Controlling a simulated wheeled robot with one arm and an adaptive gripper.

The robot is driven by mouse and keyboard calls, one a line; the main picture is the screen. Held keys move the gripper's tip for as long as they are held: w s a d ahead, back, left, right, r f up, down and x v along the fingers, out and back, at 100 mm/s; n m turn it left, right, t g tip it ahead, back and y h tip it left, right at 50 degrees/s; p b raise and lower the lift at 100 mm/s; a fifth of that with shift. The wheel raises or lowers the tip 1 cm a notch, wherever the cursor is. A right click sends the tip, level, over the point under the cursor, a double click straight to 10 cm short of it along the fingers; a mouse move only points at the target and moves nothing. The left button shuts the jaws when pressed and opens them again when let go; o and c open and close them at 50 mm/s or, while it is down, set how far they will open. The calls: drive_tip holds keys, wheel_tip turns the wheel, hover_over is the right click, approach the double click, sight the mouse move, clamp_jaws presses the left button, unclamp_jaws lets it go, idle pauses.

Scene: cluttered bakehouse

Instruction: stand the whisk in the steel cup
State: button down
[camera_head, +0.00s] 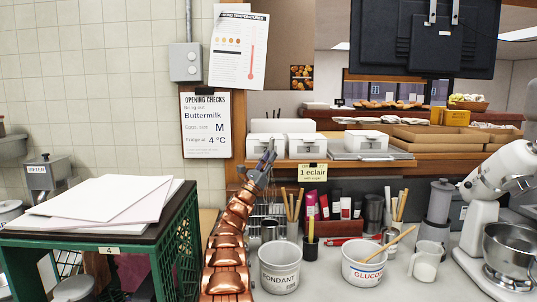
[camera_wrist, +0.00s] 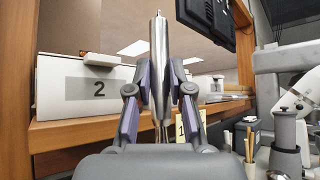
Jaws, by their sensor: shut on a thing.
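My gripper (camera_head: 265,158) is raised in front of the wooden shelf. In the wrist view my gripper (camera_wrist: 160,84) has its two purple-padded fingers closed on the upright, shiny steel handle of the whisk (camera_wrist: 159,45). The handle stands up above the fingertips; thin strands show just below, and the rest is hidden by my gripper. In the head view the whisk is hard to make out. A small steel cup (camera_head: 270,228) stands on the counter below my gripper, partly behind the fondant tub.
A white fondant tub (camera_head: 280,268) and glucose tub (camera_head: 363,267) stand at the counter's front. Wooden sticks, tubes, a jug (camera_head: 426,262) and a stand mixer (camera_head: 500,210) crowd the right. White boxes (camera_head: 307,146) line the shelf. A green crate (camera_head: 180,235) stands left.

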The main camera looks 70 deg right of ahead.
sight(269, 173)
drive_tip(key=shift+f+p, duration=1.05)
drive_tip(key=shift+f, duration=0.85)
wheel_tip(269, 173, down, 10)
drive_tip(key=b, duration=1.3)
drive_tip(key=shift+r+b, duration=0.1)
drive_tip(key=shift+b, duration=0.3)
drive_tip(key=c, duration=1)
unclamp_jaws()
drive_tip(key=shift+o, duration=0.2)
wheel_tip(269, 173, up, 8)
drive_tip(key=shift+f, duration=0.1)
drive_tip(key=shift+s+r, duration=0.15)
drive_tip(key=shift+r, duration=0.95)
